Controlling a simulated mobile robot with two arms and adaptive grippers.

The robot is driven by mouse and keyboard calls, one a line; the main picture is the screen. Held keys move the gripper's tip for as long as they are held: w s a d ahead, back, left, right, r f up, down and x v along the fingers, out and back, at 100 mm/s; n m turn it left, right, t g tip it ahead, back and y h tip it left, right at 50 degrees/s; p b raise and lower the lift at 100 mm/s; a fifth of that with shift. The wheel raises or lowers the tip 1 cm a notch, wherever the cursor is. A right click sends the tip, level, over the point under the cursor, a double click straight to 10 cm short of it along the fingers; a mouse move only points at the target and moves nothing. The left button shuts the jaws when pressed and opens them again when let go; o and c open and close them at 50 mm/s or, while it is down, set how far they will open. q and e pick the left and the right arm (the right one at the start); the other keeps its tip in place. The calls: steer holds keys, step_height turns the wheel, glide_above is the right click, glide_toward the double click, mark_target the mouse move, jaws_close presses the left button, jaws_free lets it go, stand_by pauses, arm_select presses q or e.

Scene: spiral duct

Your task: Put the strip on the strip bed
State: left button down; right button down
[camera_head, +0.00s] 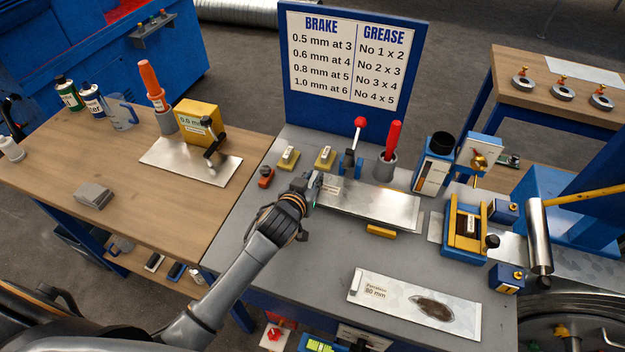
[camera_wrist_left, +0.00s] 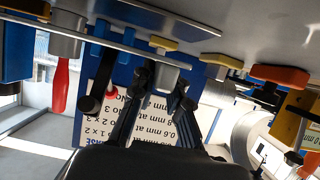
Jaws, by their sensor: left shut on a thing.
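A long shiny metal strip (camera_head: 375,205) with a small pale label at its left end extends right from my left gripper (camera_head: 313,190) over the grey bench. My left gripper is shut on that left end. In the left wrist view the fingers (camera_wrist_left: 163,85) close around the pale tagged end, and the strip shows as a thin edge. I cannot tell how high above the bench it is. A flat metal bed (camera_head: 436,228) runs under a blue and yellow clamp device to the right; I cannot tell for certain that it is the strip bed. My right gripper is not in view.
A stained metal sheet (camera_head: 380,292) lies at the front.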

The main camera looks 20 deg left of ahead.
arm_select(q)
steer(key=shift+f+b, duration=0.3)
steer(key=shift+f, duration=0.35)
steer(key=c, duration=1.3)
jaws_free()
steer(key=shift+r+p, duration=0.3)
steer(key=shift+r, duration=0.1)
steer(key=shift+s+r, duration=0.15)
steer(key=shift+r, duration=0.2)
steer(key=b+v, duration=0.1)
steer(key=v, duration=1)
steer(key=shift+s+a+r, duration=0.1)
steer(key=shift+s+r, duration=0.05)
steer(key=shift+s, duration=0.15)
